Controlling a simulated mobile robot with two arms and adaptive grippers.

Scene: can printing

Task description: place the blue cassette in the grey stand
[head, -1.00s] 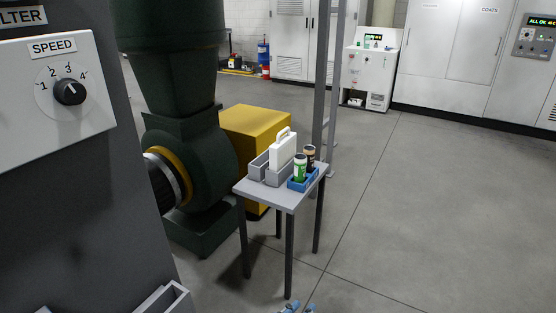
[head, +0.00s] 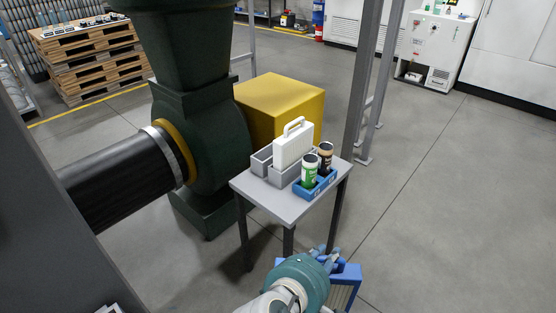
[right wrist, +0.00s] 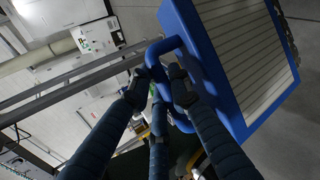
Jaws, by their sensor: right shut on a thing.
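The blue cassette (head: 349,272) hangs from my right gripper (head: 326,257) low in the head view, in front of the small grey table. In the right wrist view, the fingers of my right gripper (right wrist: 158,95) are closed around the handle of the blue cassette (right wrist: 185,25), whose ribbed pale face shows on the right. The grey stand (head: 262,160) sits on the tabletop, beyond and left of the cassette. A white cassette (head: 293,148) stands upright in it; the slot to its left looks empty. My left gripper is not in view.
On the grey table (head: 262,202), a blue tray (head: 316,188) beside the stand holds a green-labelled jar (head: 309,171) and a dark-labelled jar (head: 325,156). A green machine (head: 215,140) and yellow block (head: 280,105) stand behind; a grey post (head: 372,90) rises right. Floor on the right is clear.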

